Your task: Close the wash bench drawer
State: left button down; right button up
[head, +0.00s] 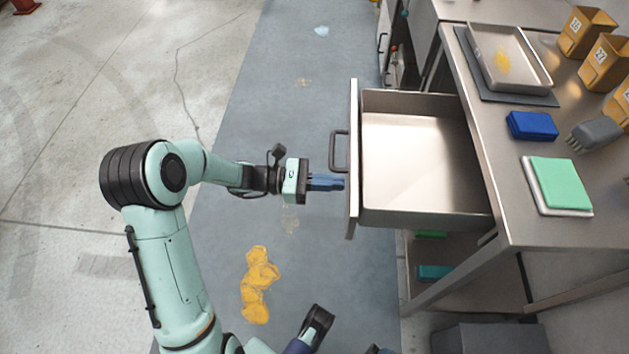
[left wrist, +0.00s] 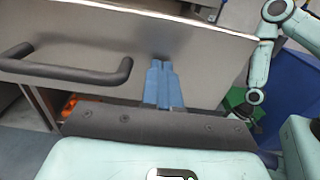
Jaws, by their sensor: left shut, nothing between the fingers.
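The wash bench drawer (head: 415,213) is pulled well out of the metal bench (head: 490,170) and looks empty. Its front panel (head: 352,205) faces left in the head view and carries a dark bar handle (head: 338,151). My left gripper (head: 342,183) is shut and empty, its blue fingers at the drawer front just beside the handle. In the left wrist view the fingertips (left wrist: 160,64) meet or nearly meet the panel (left wrist: 120,40), to the right of the handle (left wrist: 70,72); contact is hard to tell. My right gripper's fingers do not show clearly.
On the bench top are a metal tray (head: 546,77), a blue block (head: 532,125), a grey brush (head: 597,133), a green pad (head: 560,184) and several tan containers (head: 606,62). Yellow spills (head: 258,280) mark the floor.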

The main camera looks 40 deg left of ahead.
pick_arm(q)
jog(key=shift+w+d, duration=0.15)
jog(key=shift+d, duration=0.05)
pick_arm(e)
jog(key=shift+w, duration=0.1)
pick_arm(q)
jog(key=shift+d, duration=0.1)
jog(key=x, duration=1.3)
jog(key=shift+d+p, duration=0.3)
jog(key=shift+d, duration=0.05)
jog(key=b+x, duration=0.1)
jog(key=x, duration=1.4)
jog(key=shift+w+d+b, duration=0.1)
jog(key=shift+d+b, duration=0.05)
jog(key=shift+b, duration=0.25)
jog(key=shift+d+r, duration=0.1)
jog(key=shift+d, duration=0.05)
jog(key=shift+r, duration=0.1)
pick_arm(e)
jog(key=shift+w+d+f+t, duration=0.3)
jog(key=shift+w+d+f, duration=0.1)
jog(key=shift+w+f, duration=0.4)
pick_arm(q)
jog(key=shift+d+r, duration=0.1)
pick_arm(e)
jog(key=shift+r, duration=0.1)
